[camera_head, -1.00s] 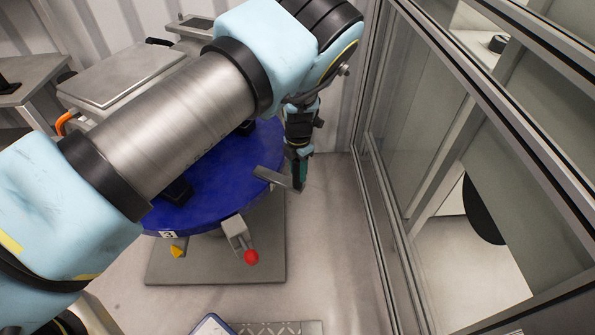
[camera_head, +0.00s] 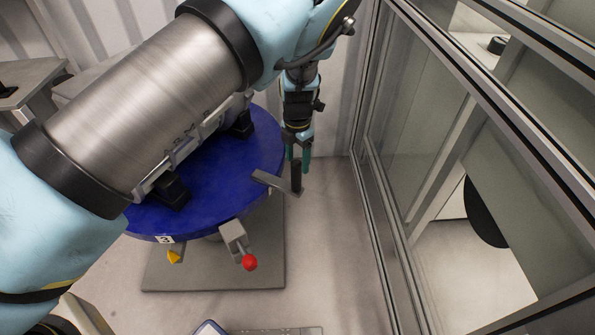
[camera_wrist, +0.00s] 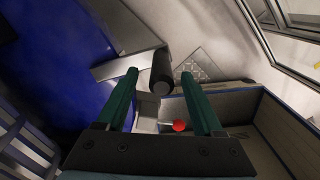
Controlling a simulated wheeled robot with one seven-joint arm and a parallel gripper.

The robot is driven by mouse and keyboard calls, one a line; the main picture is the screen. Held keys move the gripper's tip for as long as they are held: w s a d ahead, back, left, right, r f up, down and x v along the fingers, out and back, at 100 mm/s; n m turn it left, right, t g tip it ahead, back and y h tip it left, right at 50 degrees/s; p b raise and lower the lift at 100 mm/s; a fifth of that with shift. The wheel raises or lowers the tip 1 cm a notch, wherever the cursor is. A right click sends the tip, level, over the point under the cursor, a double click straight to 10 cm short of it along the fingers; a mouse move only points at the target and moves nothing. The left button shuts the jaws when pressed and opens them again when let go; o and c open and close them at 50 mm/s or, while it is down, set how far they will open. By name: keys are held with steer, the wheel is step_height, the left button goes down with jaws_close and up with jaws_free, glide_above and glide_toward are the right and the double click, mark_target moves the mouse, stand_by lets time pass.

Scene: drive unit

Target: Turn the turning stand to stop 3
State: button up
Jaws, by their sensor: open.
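The turning stand is a blue round disc (camera_head: 225,185) on a grey base plate (camera_head: 215,275). A white label (camera_head: 165,239), its mark too small to read surely, sits on the front rim near a yellow pointer (camera_head: 174,256). A grey arm sticks out at the disc's right and carries an upright black handle peg (camera_head: 297,177). A lever with a red knob (camera_head: 249,262) is at the front. My gripper (camera_head: 298,160) is open, pointing down at the peg. In the wrist view, the peg (camera_wrist: 162,75) shows between my green fingers (camera_wrist: 160,85), apart from both.
A framed glass wall (camera_head: 410,130) stands close on the right. A grey bench (camera_head: 30,85) is at the back left. The floor (camera_head: 325,230) between stand and wall is clear. An open box (camera_wrist: 265,115) shows in the wrist view. My arm hides part of the disc.

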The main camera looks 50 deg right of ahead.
steer(key=shift+r+b, duration=0.35)
steer(key=shift+r, duration=2.2)
steer(key=shift+s, duration=0.1)
